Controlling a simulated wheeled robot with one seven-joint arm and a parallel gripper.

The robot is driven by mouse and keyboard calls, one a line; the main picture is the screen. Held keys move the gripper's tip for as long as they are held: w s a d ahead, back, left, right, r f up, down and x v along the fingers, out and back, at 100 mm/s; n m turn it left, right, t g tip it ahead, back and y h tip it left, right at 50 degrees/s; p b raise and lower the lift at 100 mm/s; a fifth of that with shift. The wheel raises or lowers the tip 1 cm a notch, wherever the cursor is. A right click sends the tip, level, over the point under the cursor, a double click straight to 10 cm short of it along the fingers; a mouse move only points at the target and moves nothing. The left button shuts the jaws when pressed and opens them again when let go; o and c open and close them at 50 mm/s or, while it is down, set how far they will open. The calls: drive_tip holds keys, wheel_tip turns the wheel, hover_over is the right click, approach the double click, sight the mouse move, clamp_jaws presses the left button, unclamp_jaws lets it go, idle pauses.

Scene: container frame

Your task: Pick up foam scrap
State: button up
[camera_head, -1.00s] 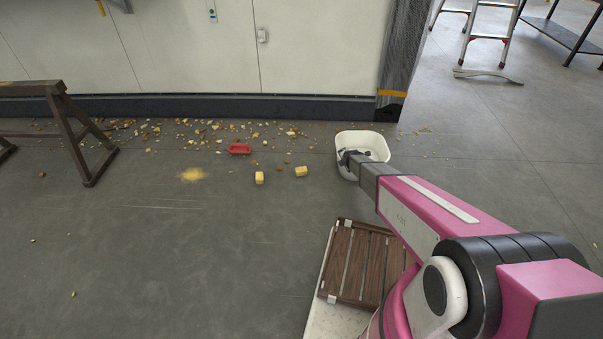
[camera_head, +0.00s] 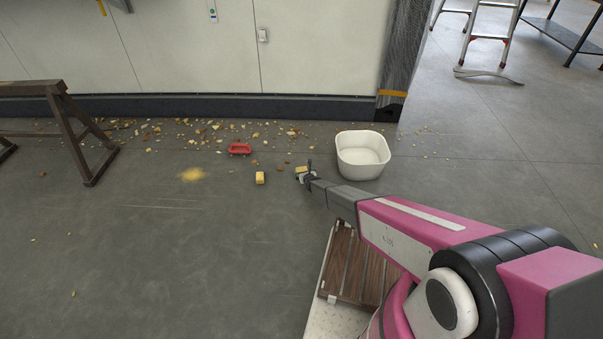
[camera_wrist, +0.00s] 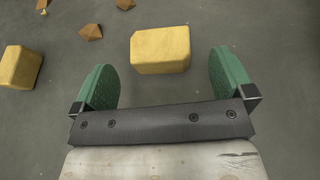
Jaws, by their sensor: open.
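A yellow foam scrap (camera_wrist: 161,50) lies on the floor in the wrist view, just beyond and between the green fingertips of my gripper (camera_wrist: 163,82). The fingers are open and apart from it. In the head view the same scrap (camera_head: 301,169) is partly hidden by my gripper (camera_head: 305,175). A second yellow foam block (camera_wrist: 19,67) lies to the left in the wrist view. It also shows in the head view (camera_head: 260,178), left of my gripper.
A white tub (camera_head: 362,154) stands right of my gripper, empty as far as I see. A red object (camera_head: 239,149) and many small crumbs lie toward the wall. Brown chunks (camera_wrist: 91,32) lie near the scrap. A trestle (camera_head: 85,135) stands at left. The front left floor is mostly clear.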

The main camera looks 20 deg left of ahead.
sight(301, 168)
drive_tip(key=x, duration=0.7)
drive_tip(key=shift+f, duration=0.35)
drive_tip(key=shift+s, duration=0.1)
drive_tip(key=c, duration=0.8)
